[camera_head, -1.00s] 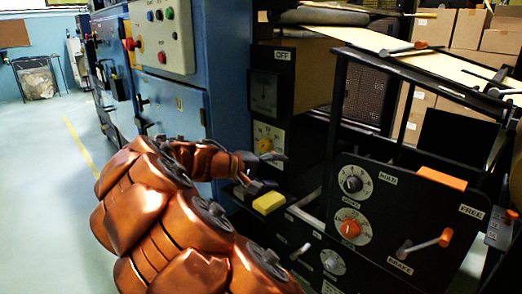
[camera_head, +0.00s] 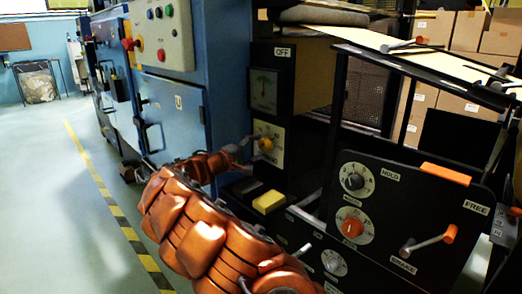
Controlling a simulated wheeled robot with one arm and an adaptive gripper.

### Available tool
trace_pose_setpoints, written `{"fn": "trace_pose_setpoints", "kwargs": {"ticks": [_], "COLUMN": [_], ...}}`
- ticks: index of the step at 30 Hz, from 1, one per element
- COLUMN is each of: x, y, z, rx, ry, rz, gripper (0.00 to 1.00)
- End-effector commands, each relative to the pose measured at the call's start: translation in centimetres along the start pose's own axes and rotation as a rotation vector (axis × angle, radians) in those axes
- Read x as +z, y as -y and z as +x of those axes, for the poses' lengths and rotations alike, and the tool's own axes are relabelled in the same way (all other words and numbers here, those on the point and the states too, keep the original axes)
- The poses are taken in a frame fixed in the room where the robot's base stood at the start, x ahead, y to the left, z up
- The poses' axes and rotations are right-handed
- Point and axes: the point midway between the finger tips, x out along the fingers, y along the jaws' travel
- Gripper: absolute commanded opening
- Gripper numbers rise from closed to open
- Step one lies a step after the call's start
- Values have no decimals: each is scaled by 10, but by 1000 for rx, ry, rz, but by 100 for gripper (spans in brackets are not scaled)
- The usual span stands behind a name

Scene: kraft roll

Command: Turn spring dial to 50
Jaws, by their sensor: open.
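Several dials show on the black machine front; their small labels are too blurred for me to tell which is the spring dial. My arm crosses the lower middle of the view.
A yellow block (camera_head: 269,202) sits on a ledge below my gripper. A brake lever (camera_head: 430,241) with an orange end stands out at right. The blue cabinet (camera_head: 172,110) is close on the left.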

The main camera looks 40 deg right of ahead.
Motion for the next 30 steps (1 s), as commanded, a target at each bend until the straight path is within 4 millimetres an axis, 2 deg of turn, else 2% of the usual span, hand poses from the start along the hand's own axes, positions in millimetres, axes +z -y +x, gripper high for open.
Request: {"fn": "trace_pose_setpoints", "kwargs": {"ticks": [6,17,30], "x": [-1,-1,-1], "y": [2,0,0], "z": [22,28,28], "rx": [-1,-1,-1], "ry": [-1,-3,-2], "rz": [2,1,1], "gripper": [71,71,28]}}
